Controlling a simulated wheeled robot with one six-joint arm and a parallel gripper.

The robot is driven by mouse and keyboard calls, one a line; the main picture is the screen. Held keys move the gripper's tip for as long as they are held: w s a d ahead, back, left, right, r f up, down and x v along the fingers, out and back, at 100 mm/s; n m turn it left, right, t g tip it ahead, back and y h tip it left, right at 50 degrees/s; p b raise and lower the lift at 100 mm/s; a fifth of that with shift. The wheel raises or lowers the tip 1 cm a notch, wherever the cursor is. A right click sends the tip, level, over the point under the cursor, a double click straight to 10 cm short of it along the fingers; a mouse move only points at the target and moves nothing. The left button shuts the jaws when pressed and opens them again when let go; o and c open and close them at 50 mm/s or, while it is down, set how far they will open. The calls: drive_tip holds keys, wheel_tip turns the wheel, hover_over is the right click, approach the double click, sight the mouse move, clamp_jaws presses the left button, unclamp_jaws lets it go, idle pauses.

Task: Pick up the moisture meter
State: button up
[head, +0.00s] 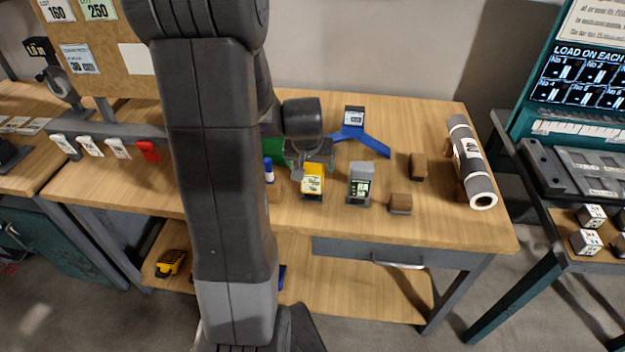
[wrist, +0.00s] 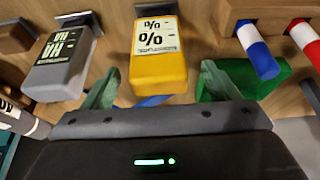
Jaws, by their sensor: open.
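The moisture meter is a yellow block-shaped device with a white "%" label. It stands on the table in the head view (head: 313,184) and fills the upper middle of the wrist view (wrist: 160,68). My gripper (head: 308,158) is close behind it in the head view, partly hidden by my own arm. In the wrist view my gripper (wrist: 161,85) is open, with one finger to each side of the yellow meter. I see no clear contact between the fingers and the meter.
A grey labelled device (head: 360,184) stands just right of the meter. Small brown blocks (head: 400,204) and a grey roll (head: 470,160) lie farther right. A blue stand (head: 358,136) is behind. Markers (wrist: 255,52) in a wooden holder (wrist: 270,12) are on the other side.

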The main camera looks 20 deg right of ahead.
drive_tip(key=shift+w+f, duration=0.15)
drive_tip(key=shift+w, duration=0.15)
drive_tip(key=shift+p+x, duration=0.4)
drive_tip(key=shift+x, duration=1.9)
drive_tip(key=shift+s+d, duration=0.2)
drive_tip(key=c, duration=1.2)
wheel_tip(320, 180, up, 10)
drive_tip(key=shift+r, duration=0.1)
drive_tip(key=shift+c, duration=0.2)
